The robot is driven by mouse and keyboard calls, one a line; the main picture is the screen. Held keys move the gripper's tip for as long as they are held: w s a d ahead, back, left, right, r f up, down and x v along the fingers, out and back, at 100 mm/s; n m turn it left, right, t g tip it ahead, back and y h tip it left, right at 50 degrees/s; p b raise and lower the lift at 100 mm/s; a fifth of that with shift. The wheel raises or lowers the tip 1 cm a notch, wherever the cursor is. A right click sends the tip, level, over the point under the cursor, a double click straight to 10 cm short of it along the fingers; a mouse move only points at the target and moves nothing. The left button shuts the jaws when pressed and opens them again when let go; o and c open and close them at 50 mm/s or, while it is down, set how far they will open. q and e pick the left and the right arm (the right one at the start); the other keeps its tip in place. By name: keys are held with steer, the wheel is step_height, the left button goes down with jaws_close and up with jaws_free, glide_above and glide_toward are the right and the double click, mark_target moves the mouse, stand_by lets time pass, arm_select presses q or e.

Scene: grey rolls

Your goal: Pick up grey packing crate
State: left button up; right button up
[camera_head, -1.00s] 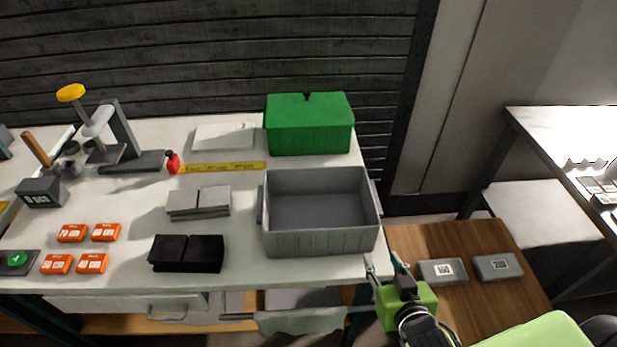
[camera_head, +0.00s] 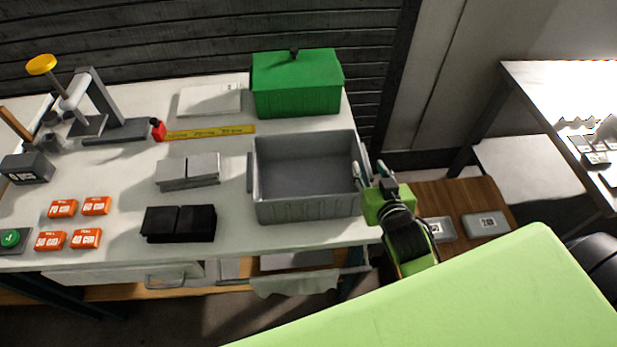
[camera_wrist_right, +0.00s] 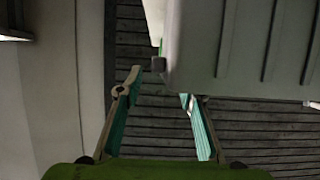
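The grey packing crate (camera_head: 305,207) stands upright and empty on the white table near its right end. It has a handle ledge on its left and right sides. My right gripper (camera_head: 367,172) is at the crate's right side, by that handle. In the right wrist view the two fingers of my right gripper (camera_wrist_right: 158,95) are spread apart. The crate's ribbed wall (camera_wrist_right: 245,40) fills the upper right there, with the handle end just ahead of the gap between the fingers. I cannot tell whether a finger touches the crate. My left gripper is not in view.
A green box (camera_head: 297,88) stands behind the crate on the white table (camera_head: 110,195). Grey blocks (camera_head: 188,170), black blocks (camera_head: 178,223) and several orange boxes (camera_head: 62,208) lie to the left. A wooden surface (camera_head: 470,200) with two grey cases is at the right.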

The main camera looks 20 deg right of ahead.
mark_target(365, 159)
steer(key=w, duration=0.2)
steer(key=w+d+p, duration=0.1)
steer(key=shift+w+f, duration=0.15)
steer(key=shift+w, duration=0.25)
steer(key=shift+w+d+f, duration=0.15)
steer(key=shift+w+f, duration=0.1)
steer(key=shift+w, duration=0.2)
steer(key=shift+s, duration=0.1)
jaws_close()
steer(key=shift+r, duration=0.15)
